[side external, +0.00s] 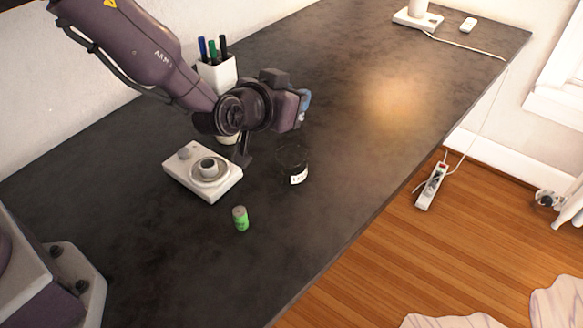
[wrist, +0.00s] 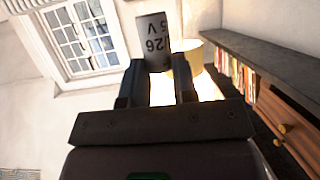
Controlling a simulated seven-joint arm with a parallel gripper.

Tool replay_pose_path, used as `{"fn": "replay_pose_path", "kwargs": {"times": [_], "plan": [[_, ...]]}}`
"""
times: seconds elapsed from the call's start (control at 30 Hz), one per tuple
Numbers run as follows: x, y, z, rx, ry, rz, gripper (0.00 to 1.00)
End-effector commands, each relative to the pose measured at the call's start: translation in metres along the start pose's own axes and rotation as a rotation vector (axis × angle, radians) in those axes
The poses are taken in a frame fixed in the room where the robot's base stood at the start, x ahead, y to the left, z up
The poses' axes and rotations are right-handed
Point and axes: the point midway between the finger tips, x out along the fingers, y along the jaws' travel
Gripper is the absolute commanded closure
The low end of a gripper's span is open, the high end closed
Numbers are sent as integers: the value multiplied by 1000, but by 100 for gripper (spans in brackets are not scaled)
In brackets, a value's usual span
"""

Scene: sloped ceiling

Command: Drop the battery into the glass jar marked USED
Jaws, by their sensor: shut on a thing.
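My gripper (wrist: 158,76) is shut on a grey battery (wrist: 152,36) in the wrist view. The battery is a cylinder with dark print that includes "26" and "5 V", and it stands out past the two dark fingers. In the side external view my gripper (side external: 297,108) is above the desk, higher than the glass jar. Its fingertips and the held battery are hard to make out there. The glass jar (side external: 293,158) is dark and see-through, with a white label too small to read surely.
A white device with a round dial (side external: 176,166) lies left of the jar. A white pen cup (side external: 217,75) with several pens is behind my arm. The dark desk (side external: 330,220) is clear right of the jar. A power strip (side external: 431,187) is on the floor.

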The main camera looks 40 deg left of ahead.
Motion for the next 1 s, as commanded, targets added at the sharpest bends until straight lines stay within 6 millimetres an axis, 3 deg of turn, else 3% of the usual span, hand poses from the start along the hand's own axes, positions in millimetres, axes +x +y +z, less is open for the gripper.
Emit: {"fn": "replay_pose_path", "kwargs": {"times": [0.17, 0.6, 1.0], "plan": [[3, 6, 8, 16, -3, 36, 98], [21, 6, 52, 15, -2, 34, 98], [23, 6, 58, 12, 0, 34, 98]]}}
